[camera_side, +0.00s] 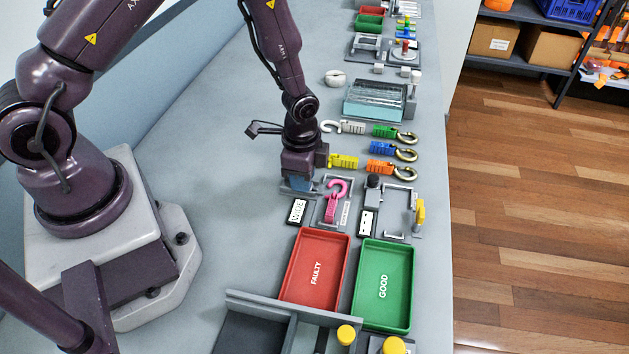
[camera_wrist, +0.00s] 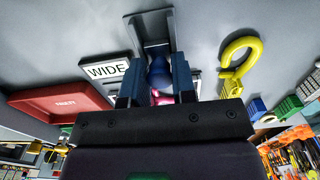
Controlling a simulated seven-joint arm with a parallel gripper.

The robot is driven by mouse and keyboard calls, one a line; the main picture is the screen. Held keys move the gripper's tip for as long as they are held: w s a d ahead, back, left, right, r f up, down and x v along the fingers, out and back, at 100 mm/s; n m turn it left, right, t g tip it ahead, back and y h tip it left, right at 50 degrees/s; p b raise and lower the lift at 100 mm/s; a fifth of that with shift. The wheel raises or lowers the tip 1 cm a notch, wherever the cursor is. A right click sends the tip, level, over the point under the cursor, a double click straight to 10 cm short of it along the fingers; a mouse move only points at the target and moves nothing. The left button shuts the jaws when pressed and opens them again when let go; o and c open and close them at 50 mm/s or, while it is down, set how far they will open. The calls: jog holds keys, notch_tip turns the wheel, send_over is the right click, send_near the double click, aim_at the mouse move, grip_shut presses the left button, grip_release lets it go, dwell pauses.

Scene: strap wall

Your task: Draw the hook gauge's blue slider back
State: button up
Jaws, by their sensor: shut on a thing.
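The hook gauge (camera_side: 331,214) lies flat on the bench just right of my gripper (camera_side: 297,184), with a pink hook (camera_side: 336,187) in it. In the wrist view my gripper (camera_wrist: 156,74) has its two fingers on either side of the rounded blue slider (camera_wrist: 159,68) and is shut on it. A bit of the pink hook (camera_wrist: 162,97) shows past the slider. In the side view the slider is mostly hidden under the gripper. A label reading WIDE (camera_side: 297,211) lies beside the gauge and also shows in the wrist view (camera_wrist: 107,70).
A red FAULTY tray (camera_side: 315,266) and a green GOOD tray (camera_side: 385,285) lie in front. A second gauge (camera_side: 398,208) stands to the right. Yellow (camera_side: 343,161), orange (camera_side: 381,168), blue (camera_side: 382,148) and green (camera_side: 385,131) tagged hooks lie close behind. The bench at left is clear.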

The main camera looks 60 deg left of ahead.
jog(key=shift+s+a, duration=0.55)
jog(key=shift+a, duration=0.05)
jog(key=shift+s+a, duration=0.1)
jog(key=o, duration=0.6)
jog(key=shift+c, duration=0.2)
jog(key=shift+r, duration=3)
